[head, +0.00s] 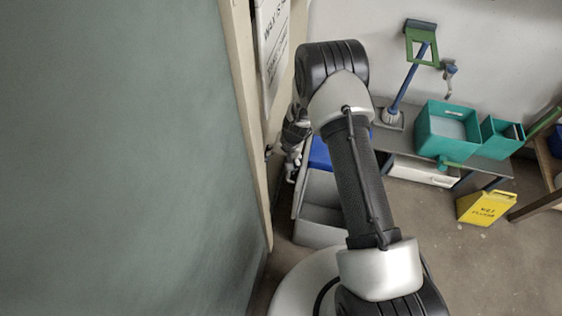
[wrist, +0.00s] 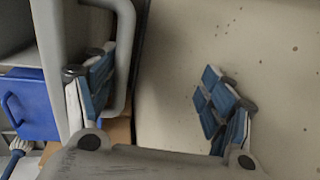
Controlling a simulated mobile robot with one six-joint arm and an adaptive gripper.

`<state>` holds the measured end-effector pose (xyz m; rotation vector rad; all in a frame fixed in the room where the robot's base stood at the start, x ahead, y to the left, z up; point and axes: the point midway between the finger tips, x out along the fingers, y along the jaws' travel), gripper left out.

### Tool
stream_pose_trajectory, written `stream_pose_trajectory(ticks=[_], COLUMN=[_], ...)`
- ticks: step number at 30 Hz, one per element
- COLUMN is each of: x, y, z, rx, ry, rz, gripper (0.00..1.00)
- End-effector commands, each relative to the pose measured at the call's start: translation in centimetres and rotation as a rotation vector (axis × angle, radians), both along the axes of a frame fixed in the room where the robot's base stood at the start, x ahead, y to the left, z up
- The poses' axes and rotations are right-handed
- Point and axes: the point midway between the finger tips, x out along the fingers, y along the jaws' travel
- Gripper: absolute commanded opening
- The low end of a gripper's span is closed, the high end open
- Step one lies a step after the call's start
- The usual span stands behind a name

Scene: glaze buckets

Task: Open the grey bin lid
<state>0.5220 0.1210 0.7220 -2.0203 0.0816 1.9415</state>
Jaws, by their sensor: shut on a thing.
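The grey bin (head: 318,232) stands on the floor beside the green wall, partly hidden by my arm in the head view. Its upper part shows a recessed grey area, and a thin grey edge rises along its left side; I cannot tell clearly how far the lid is open. In the wrist view a grey loop handle (wrist: 124,50) stands along a grey panel edge (wrist: 52,60). My gripper (head: 288,160) is at the bin's upper left.
A blue bin (head: 320,153) adjoins the grey one and also shows in the wrist view (wrist: 35,103). The green wall (head: 120,150) is close on the left.

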Motion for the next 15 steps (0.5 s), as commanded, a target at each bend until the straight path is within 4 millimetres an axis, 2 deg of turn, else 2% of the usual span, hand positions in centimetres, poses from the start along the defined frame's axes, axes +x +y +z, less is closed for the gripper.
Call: stream_pose_trajectory(ticks=[1, 5, 8, 15], x=[-0.9, -0.9, -1.0, -0.7], y=[0.0, -0.2, -0.4, -1.2], z=[-0.8, 0.3, 2.2, 8.0], rx=[-0.002, 0.0, 0.001, 0.003], ry=[0.019, 0.019, 0.015, -0.002], rz=[0.002, 0.001, 0.002, 0.002], gripper=[0.56, 0.47, 0.32, 0.31])
